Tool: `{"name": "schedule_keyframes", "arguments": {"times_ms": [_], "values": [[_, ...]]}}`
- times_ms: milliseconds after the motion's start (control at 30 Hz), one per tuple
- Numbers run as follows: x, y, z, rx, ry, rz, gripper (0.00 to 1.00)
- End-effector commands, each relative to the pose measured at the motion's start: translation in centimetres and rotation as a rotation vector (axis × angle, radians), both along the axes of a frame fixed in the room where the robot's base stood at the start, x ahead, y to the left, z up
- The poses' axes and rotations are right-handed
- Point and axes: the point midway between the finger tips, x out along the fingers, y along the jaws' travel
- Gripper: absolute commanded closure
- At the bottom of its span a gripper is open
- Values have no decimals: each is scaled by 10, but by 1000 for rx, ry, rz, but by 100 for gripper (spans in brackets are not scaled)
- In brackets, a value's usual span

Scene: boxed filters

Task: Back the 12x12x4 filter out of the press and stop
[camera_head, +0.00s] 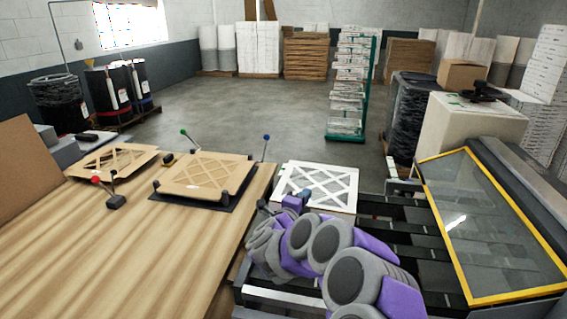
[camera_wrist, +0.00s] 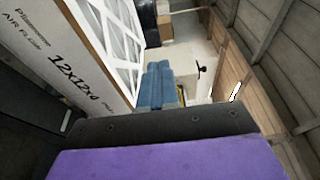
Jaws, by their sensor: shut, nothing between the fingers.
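The white 12x12x4 filter (camera_head: 328,182) with its lattice face lies beyond my gripper in the head view, at the left end of the dark rails. In the wrist view the filter (camera_wrist: 85,62) fills the upper left, with "12x12x4" printed on its side. My gripper (camera_wrist: 158,84) has its blue fingers together, with nothing between them, to the right of the filter. It also shows in the head view (camera_head: 306,196), at the filter's near edge. I cannot tell whether the fingers touch the filter. The press (camera_head: 460,230), apparently the machine with dark rails and a yellow-framed glass cover, is at the right.
A wooden table (camera_head: 120,235) on the left bears a brown lattice frame (camera_head: 205,175) in a clamp fixture and another brown frame (camera_head: 115,158). A green rack (camera_head: 362,100) and black-wrapped stack (camera_head: 405,110) stand behind. The middle floor (camera_head: 250,105) is clear.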

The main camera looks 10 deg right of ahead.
Motion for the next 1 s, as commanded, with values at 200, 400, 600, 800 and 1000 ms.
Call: {"name": "schedule_keyframes", "arguments": {"times_ms": [200, 400, 600, 800, 1000], "values": [[19, 6, 2, -5, 2, -3, 100], [39, 10, 3, -4, 1, -2, 100], [61, 14, 3, -4, 1, -3, 100], [81, 17, 4, -4, -1, -2, 100], [99, 21, 3, -5, 0, -3, 100]]}}
